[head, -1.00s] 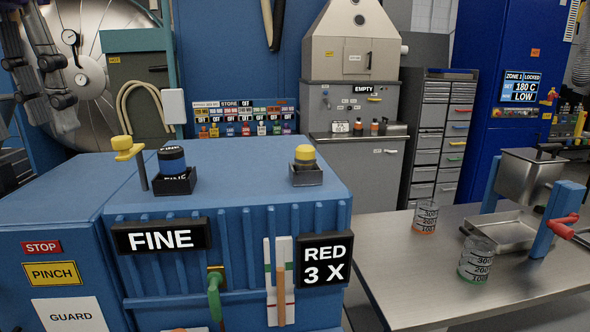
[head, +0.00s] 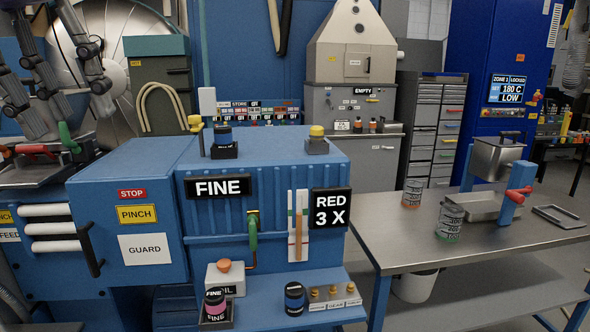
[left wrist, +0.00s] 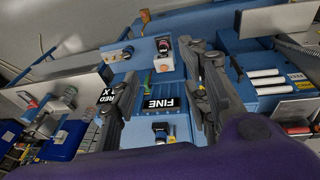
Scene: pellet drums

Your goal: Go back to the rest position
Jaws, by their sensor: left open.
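My left gripper (head: 68,112) is at the upper left of the head view, in front of the round steel door. Its two dark grey fingers are spread apart with nothing between them. In the left wrist view the left gripper (left wrist: 158,62) also shows open, with the blue machine and its FINE sign (left wrist: 160,104) seen between and beyond the fingers. The blue machine (head: 140,168) stands in the middle of the head view, apart from the fingers as far as I can tell. My right gripper is not in view.
A green-handled valve (head: 253,238), a dark jar (head: 294,298) and a pink-banded jar (head: 215,304) are at the machine's front. A steel table (head: 400,232) on the right holds two clear beakers and a steel hopper (head: 496,158). White rollers (head: 52,228) stick out at left.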

